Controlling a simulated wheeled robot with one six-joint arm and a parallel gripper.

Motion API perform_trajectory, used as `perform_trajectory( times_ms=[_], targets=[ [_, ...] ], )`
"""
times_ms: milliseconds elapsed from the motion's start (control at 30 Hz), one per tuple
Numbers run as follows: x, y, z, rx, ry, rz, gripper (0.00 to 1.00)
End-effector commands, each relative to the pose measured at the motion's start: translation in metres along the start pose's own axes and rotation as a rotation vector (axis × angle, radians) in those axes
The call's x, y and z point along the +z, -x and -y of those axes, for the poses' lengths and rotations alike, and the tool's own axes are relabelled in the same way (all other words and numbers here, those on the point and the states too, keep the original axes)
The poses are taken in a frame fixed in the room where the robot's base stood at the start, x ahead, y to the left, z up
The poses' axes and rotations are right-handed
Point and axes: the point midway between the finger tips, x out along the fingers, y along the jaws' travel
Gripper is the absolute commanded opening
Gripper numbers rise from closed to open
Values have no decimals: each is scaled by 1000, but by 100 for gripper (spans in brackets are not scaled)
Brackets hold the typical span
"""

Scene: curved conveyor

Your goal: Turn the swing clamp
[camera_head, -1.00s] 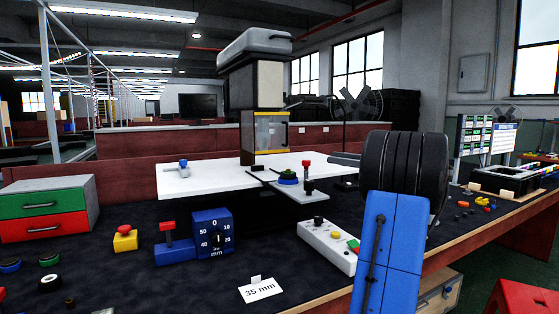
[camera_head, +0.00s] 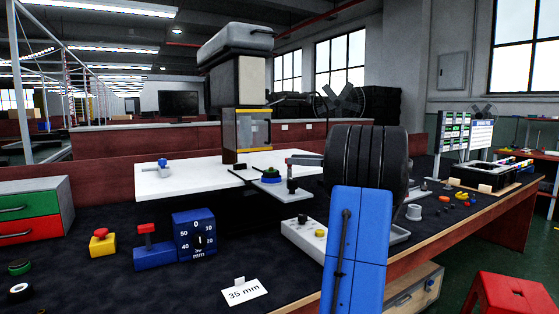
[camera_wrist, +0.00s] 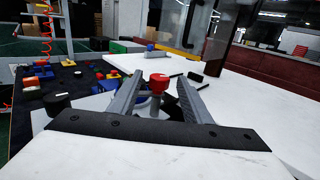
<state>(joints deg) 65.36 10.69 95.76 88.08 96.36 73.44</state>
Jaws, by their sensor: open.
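A post with a red knob (camera_head: 289,161) stands on a dark fixture plate at the right edge of the white table; I take it to be the swing clamp. My gripper (camera_head: 293,159) reaches in from the right at the knob's height. In the wrist view the open fingers (camera_wrist: 160,80) lie on either side of the red knob (camera_wrist: 158,85). I cannot tell whether either finger touches it. The fingers partly hide the round part there.
A white table (camera_head: 195,180) surrounds the fixture, with a small blue clamp-like part (camera_head: 162,166) at left. A press-like column (camera_head: 246,130) rises behind. In front stand a blue dial box (camera_head: 195,233), a yellow-based red button (camera_head: 102,243), a control box (camera_head: 303,238) and a 35 mm card (camera_head: 244,292).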

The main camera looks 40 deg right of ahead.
Motion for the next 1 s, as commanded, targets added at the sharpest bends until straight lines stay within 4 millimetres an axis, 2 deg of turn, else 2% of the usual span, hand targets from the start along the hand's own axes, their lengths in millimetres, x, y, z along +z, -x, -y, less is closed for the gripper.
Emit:
perform_trajectory(
  times_ms=[200,400,600,833,867,1000],
  targets=[
    [0,-38,-1,2,0,1,44],
    [0,-61,0,1,0,0,44],
    [0,-69,0,0,0,0,44],
    [0,-70,0,0,0,1,44],
    [0,-70,0,0,0,1,42],
    [0,-70,0,0,0,1,8]
  ],
)
